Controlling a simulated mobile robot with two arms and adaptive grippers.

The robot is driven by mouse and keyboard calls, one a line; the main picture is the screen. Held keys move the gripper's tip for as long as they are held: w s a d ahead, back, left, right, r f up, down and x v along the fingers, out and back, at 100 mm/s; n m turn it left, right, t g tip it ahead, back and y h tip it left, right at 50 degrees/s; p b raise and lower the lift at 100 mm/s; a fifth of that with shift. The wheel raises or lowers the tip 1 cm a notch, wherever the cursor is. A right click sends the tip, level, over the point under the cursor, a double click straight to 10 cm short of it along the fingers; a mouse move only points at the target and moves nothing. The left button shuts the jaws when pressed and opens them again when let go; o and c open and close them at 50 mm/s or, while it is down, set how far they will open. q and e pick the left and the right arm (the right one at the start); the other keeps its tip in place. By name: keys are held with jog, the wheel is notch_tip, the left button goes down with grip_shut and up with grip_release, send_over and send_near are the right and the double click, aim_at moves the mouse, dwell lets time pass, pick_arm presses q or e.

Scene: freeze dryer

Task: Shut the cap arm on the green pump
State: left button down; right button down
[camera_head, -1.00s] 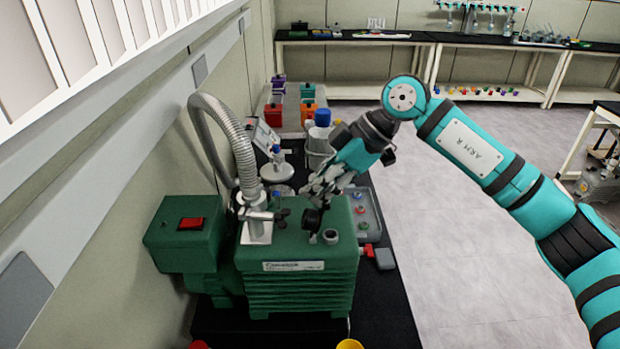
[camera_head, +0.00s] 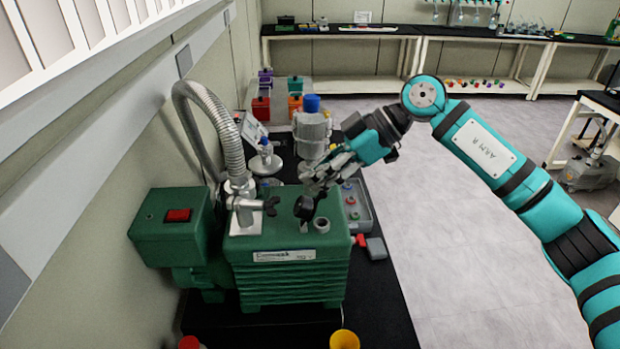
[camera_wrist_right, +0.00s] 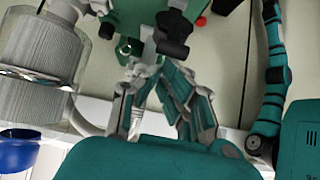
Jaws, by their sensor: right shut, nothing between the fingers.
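The green pump (camera_head: 288,280) stands on the black bench top with a metal hose fitting on its top. Its black cap arm (camera_head: 307,207) stands up on the pump's top, beside the open grey port (camera_head: 322,225). My right gripper (camera_head: 316,182) is shut and empty, just above and behind the cap arm; I cannot tell whether they touch. In the right wrist view, dark knob-like parts (camera_wrist_right: 172,38) of the pump's top lie just beyond the gripper's fingers (camera_wrist_right: 150,78). My left gripper is not in view.
A ribbed hose (camera_head: 222,120) rises from the pump beside the wall. A blue-capped bottle (camera_head: 312,130) stands close behind my right gripper. A grey tray (camera_head: 367,212) lies right of the pump, and a yellow cup (camera_head: 344,340) is at the front. Open floor lies to the right.

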jog(key=d+f+y+b, duration=0.8)
jog(key=y+b, duration=0.2)
jog(key=y, duration=0.2)
jog(key=shift+d+f, duration=0.2)
jog(key=shift+d, duration=0.05)
dwell(0.6)
